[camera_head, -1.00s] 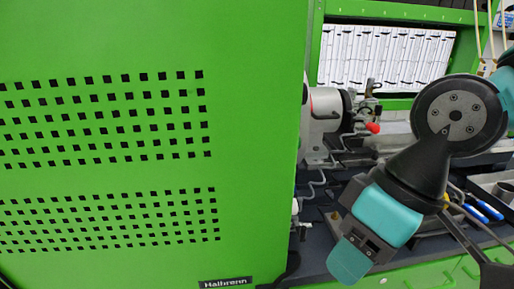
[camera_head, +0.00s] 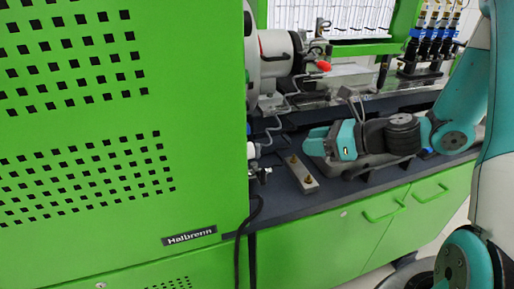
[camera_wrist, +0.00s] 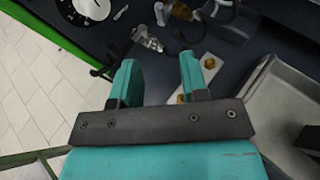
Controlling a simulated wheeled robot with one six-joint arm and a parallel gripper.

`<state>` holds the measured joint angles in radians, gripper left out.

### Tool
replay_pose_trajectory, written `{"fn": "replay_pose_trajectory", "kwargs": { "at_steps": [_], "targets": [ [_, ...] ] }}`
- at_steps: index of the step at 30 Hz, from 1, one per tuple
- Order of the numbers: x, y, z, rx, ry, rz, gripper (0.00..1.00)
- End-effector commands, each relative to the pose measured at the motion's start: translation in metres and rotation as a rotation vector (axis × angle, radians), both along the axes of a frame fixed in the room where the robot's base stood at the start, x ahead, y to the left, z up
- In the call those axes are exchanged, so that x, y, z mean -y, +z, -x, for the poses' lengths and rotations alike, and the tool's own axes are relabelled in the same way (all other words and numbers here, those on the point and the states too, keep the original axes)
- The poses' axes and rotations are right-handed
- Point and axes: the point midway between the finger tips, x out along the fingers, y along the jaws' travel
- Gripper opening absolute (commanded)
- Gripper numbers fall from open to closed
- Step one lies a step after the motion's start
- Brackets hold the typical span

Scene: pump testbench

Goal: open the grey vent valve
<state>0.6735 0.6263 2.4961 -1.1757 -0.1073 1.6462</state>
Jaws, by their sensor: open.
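A small silver-grey valve fitting (camera_head: 262,172) sits low beside the green cabinet's right edge, at the left end of the dark bench. It is probably the vent valve; its handle position is too small to tell. In the wrist view a silver fitting (camera_wrist: 147,40) shows beyond my left finger. My gripper (camera_head: 312,142) is low over the bench and points left toward the fitting, with a clear gap between them. In the wrist view my gripper (camera_wrist: 160,72) has its two teal fingers apart, with nothing between them.
A light plate with brass studs (camera_head: 298,173) lies on the bench just below my gripper. The green cabinet (camera_head: 200,120) walls off the left. A bent grey pipe (camera_head: 280,118) and a red knob (camera_head: 323,65) are behind. A metal tray (camera_wrist: 285,105) is at right.

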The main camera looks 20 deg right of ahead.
Motion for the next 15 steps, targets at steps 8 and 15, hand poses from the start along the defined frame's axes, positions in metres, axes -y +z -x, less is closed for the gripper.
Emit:
{"fn": "replay_pose_trajectory", "kwargs": {
  "at_steps": [8,15],
  "targets": [
    [-0.041,-0.022,-0.038,0.001,0.012,0.004,0.41],
    [-0.076,-0.043,-0.074,0.002,0.013,0.005,0.41]
  ]
}}
